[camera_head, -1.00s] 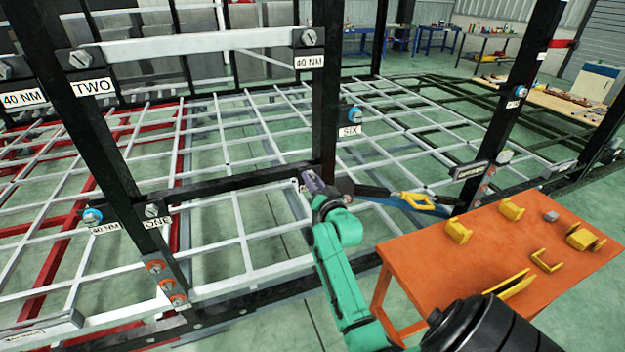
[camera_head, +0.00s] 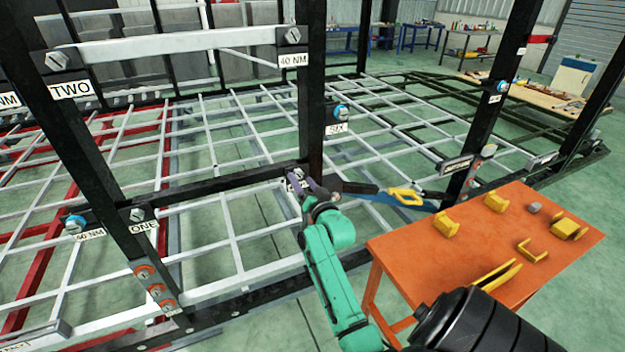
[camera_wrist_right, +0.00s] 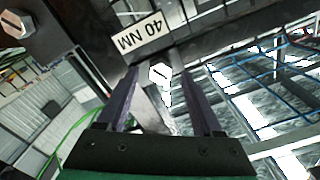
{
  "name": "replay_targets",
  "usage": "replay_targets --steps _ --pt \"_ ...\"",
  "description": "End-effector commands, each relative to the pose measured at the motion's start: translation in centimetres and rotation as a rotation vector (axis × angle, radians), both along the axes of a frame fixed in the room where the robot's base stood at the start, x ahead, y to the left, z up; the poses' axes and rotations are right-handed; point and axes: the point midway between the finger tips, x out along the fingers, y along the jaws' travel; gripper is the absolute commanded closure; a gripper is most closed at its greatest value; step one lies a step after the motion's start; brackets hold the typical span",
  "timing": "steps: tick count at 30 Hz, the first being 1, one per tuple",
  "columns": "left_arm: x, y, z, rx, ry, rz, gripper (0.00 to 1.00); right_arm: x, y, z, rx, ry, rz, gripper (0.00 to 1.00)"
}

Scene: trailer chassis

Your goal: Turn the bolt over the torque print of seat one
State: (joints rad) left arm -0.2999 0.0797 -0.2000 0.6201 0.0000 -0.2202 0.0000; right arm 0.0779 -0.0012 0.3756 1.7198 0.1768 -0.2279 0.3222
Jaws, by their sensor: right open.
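A long dark beam (camera_head: 225,184) carries the ONE label (camera_head: 143,226) under a slotted bolt (camera_head: 138,214) at its left end. At its right end, by the middle post, is a white print (camera_head: 294,184), partly hidden by my fingers. In the right wrist view the 40 NM print (camera_wrist_right: 139,37) shows upside down, and a bright slotted hex bolt head (camera_wrist_right: 159,73) lies close beside it. My right gripper (camera_head: 308,187) is open at that end of the beam. In the wrist view its fingers (camera_wrist_right: 163,95) stand either side of the bolt head, with no clear contact. My left gripper is out of view.
Another 40 NM print (camera_head: 88,235) with a blue-collared bolt (camera_head: 74,223) is at far left. The TWO beam (camera_head: 175,47) runs above. An orange table (camera_head: 420,262) with yellow parts stands at right, close to my right arm. A yellow-handled tool (camera_head: 405,197) lies behind my gripper.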

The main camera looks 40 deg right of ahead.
Motion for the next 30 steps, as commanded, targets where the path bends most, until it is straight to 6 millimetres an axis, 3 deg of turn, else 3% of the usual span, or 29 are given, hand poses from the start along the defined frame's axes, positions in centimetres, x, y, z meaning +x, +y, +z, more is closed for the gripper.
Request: replay_targets --steps 9,15,30 --pt "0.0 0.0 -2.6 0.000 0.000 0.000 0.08 -8.4 2.8 -0.7 0.002 0.004 -0.002 0.32" --pt "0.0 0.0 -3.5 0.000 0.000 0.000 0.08 -12.1 4.1 -0.4 0.001 0.004 -0.001 0.32" --pt "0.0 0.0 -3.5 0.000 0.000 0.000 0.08 -12.7 4.4 0.0 0.002 0.001 -0.001 0.32"
